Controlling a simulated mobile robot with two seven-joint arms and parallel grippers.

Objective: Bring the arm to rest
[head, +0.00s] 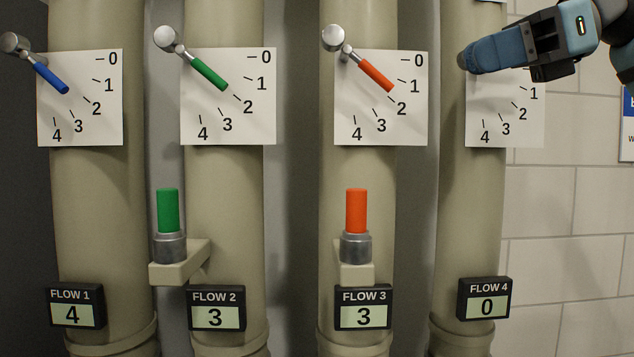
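My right gripper (470,58) comes in from the upper right, in front of the fourth pipe's dial plate (505,125). Its blue fingers point left and overlap, so whether they are open or shut is unclear. They cover the top of that dial, and I see no lever there. My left gripper is not in view. On the other dials, a blue lever (50,76), a green lever (208,73) and an orange lever (375,75) each slant down to the right. The displays read 4 on Flow 1 (73,306), 3 on Flow 2 (216,308), 3 on Flow 3 (363,308) and 0 on Flow 4 (485,299).
Several thick beige pipes (100,220) stand upright side by side. Lower down, a green handle (168,210) and an orange handle (356,210) stand upright in grey sockets on brackets. A tiled wall (570,230) lies behind, with a partly visible blue-and-white sign (628,125) at the right edge.

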